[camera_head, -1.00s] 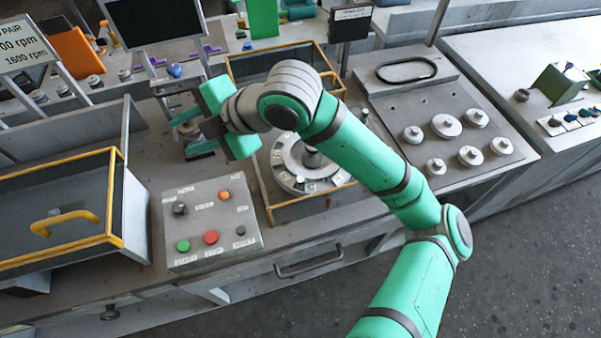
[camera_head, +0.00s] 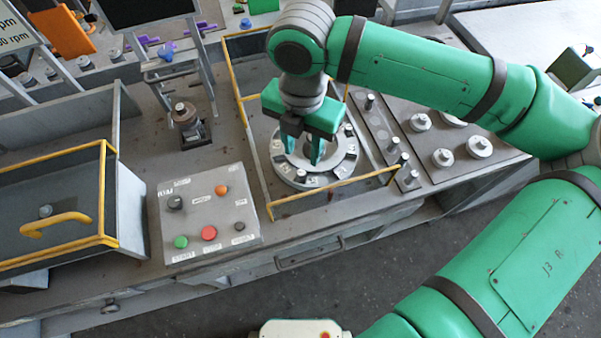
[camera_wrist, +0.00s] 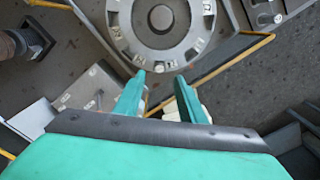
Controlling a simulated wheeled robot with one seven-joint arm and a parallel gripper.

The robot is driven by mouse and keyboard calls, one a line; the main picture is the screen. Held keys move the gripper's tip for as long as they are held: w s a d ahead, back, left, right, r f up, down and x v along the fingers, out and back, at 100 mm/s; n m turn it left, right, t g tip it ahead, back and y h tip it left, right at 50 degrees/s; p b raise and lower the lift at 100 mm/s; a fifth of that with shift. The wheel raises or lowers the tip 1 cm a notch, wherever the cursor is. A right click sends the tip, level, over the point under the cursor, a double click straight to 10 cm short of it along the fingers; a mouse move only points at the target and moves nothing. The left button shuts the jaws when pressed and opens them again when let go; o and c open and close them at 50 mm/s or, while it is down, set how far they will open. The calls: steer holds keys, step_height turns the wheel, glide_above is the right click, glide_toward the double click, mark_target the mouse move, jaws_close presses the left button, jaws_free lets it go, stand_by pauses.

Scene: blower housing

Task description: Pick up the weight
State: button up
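Several round grey knobbed discs that look like weights sit on the grey plate at the right in the head view, one of them a disc (camera_head: 479,146) near the plate's front. Which one the task means, I cannot tell. My gripper (camera_head: 302,148) points down over the round numbered dial (camera_head: 281,166) inside the yellow-railed bay, away from the discs. In the wrist view my gripper (camera_wrist: 161,80) is open, with a gap between its two green fingers. The dial's ring (camera_wrist: 121,38) and round hub (camera_wrist: 160,17) lie beyond the fingertips. I see nothing held.
A yellow rail (camera_head: 335,192) runs along the bay's front. A button box (camera_head: 205,218) stands left of it, and a post device (camera_head: 187,115) stands behind the box. Small upright pegs (camera_head: 393,143) stand between bay and plate. A yellow-framed glass bin (camera_head: 50,190) is at far left.

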mark_target(301, 172)
step_height(301, 172, down, 3)
steer(key=shift+w+f, duration=0.15)
steer(key=shift+f, duration=0.35)
steer(key=f, duration=0.3)
steer(key=shift+s+f, duration=0.15)
steer(key=shift+s, duration=0.25)
steer(key=shift+a+f, duration=0.1)
steer(key=shift+f, duration=0.4)
steer(key=shift+w, duration=0.1)
jaws_close()
